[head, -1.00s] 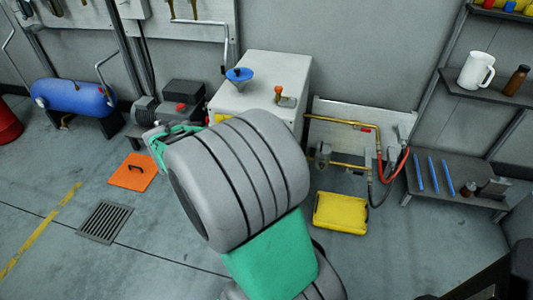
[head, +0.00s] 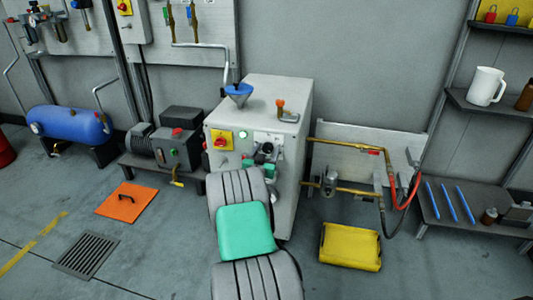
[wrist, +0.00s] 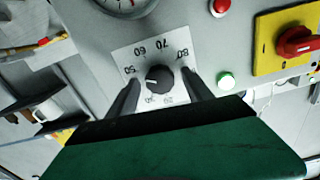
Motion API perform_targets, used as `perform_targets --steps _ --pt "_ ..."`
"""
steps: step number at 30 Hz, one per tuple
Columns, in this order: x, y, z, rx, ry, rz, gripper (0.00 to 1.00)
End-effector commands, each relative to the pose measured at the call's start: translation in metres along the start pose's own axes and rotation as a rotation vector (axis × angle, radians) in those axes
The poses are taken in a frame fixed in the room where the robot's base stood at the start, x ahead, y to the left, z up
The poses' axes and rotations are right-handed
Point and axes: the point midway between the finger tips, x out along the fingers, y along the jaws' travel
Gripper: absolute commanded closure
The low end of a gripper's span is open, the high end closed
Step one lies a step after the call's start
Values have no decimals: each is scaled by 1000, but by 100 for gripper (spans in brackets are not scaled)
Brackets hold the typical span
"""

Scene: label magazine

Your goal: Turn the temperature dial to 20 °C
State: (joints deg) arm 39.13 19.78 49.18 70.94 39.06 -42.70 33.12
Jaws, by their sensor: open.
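The temperature dial (wrist: 162,78) is a round dark knob on a white scale plate (wrist: 125,55), seen upside down in the wrist view. A pale mark on the knob points left, toward the side near 50. The numbers 50, 60, 70 and 80 can be read, and 20 and 30 show faintly below the knob. My gripper (wrist: 163,80) is open, with one dark finger on each side of the dial. I cannot tell whether the fingers touch it. In the head view the dial is largely hidden by my gripper and arm at the front of the grey machine (head: 290,95).
A red button (wrist: 220,7) and gauge (wrist: 122,3) are also near. Brass pipes (head: 345,145) run at the right.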

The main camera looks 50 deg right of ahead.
Motion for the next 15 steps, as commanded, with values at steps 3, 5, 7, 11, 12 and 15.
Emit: perform_targets --steps 3,5,7,11,12,15 --pt "1 0 0 0 0 0 41" --pt "1 0 0 0 0 0 41" --pt "1 0 0 0 0 0 43" --pt "1 0 0 0 0 0 54" --pt "1 0 0 0 0 0 57" --pt "0 0 0 0 0 0 65"
